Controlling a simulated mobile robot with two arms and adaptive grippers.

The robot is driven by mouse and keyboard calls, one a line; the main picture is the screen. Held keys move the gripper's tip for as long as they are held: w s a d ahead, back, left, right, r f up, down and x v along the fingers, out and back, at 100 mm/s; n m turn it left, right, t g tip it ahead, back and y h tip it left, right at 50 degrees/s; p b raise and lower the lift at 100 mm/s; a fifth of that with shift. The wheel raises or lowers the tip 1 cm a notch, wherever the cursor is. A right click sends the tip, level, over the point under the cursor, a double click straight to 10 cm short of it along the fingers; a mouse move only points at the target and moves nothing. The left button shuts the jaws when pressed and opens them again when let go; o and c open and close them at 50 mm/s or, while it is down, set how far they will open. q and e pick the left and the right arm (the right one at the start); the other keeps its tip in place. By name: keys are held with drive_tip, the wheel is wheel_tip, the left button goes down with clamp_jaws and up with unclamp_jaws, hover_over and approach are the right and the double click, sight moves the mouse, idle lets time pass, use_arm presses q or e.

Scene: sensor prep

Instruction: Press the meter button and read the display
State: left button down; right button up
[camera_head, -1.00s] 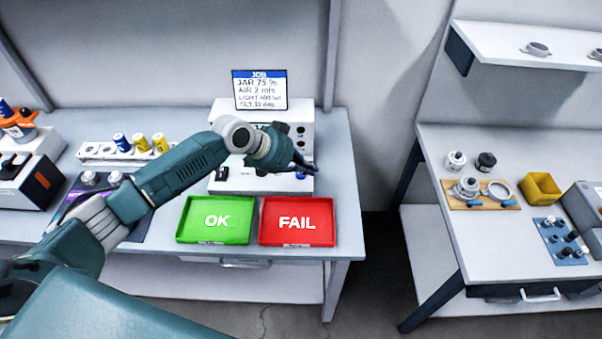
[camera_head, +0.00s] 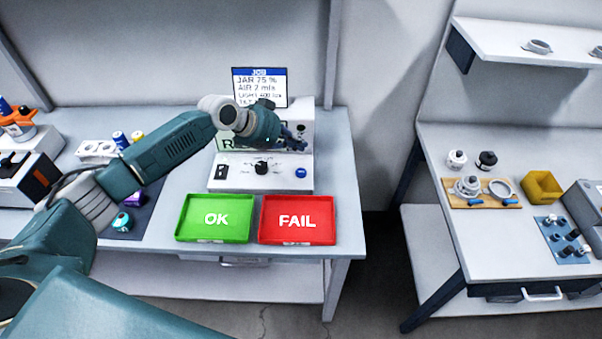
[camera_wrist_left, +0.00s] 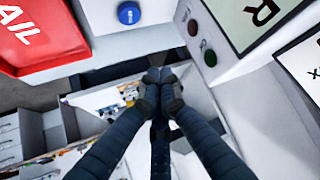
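The meter (camera_head: 232,185) is a white box with a low front deck at the back of the left bench. A blue round button (camera_head: 301,172) sits at the deck's right end, and it also shows in the left wrist view (camera_wrist_left: 129,12). My left gripper (camera_head: 298,140) is in front of the meter's upright face, above the button. The display (camera_head: 225,141) is mostly hidden by my arm; a large letter R shows on it in the left wrist view (camera_wrist_left: 262,14). In that view my left gripper's fingertips (camera_wrist_left: 160,76) are together and empty, apart from the button. My right gripper is out of view.
A green OK tray (camera_head: 215,238) and a red FAIL tray (camera_head: 297,240) lie in front of the meter. A job card (camera_head: 259,86) stands behind it. Vials in a white rack (camera_head: 97,150) are to the left. A second bench (camera_head: 500,245) stands right, across a gap.

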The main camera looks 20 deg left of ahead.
sight(298, 172)
use_arm(q)
wheel_tip(298, 172, down, 8)
drive_tip(key=b, duration=0.5)
drive_tip(key=shift+r, duration=0.15)
idle(1.1)
drive_tip(key=shift+f+b, duration=0.4)
drive_tip(key=shift+f+b, duration=0.35)
drive_tip(key=shift+f, duration=0.15)
idle(0.6)
drive_tip(key=shift+r, duration=0.15)
drive_tip(key=shift+r+p, duration=0.65)
drive_tip(key=shift+r, duration=0.1)
